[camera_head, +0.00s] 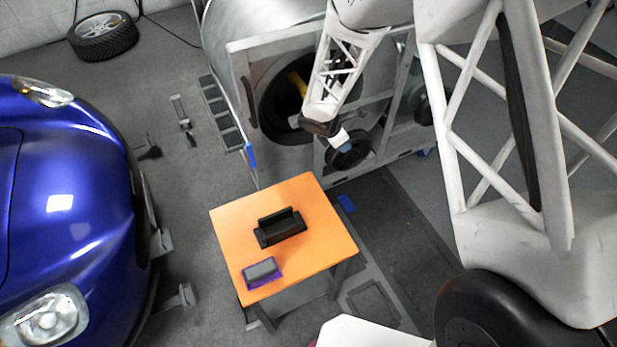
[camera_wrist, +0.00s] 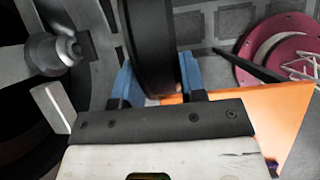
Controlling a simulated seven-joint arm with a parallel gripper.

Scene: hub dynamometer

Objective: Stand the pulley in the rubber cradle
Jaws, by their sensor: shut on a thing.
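The pulley, a black wheel (camera_head: 362,158), is held by my gripper (camera_head: 346,147) in front of the grey machine, beyond the far edge of the orange table. In the wrist view the blue fingertips (camera_wrist: 157,82) are shut on the pulley (camera_wrist: 150,45), which shows as a thick black band between them. The black rubber cradle (camera_head: 280,236) sits empty on the middle of the table, apart from the pulley, nearer and to the left. The cradle is not seen in the wrist view.
The orange table (camera_head: 325,247) also bears a purple tray with a grey block (camera_head: 262,272) at its near left. The grey drum machine (camera_head: 245,60) stands behind, with an open round hole. A blue car (camera_head: 75,190) is at left. Red discs (camera_wrist: 290,45) show in the wrist view.

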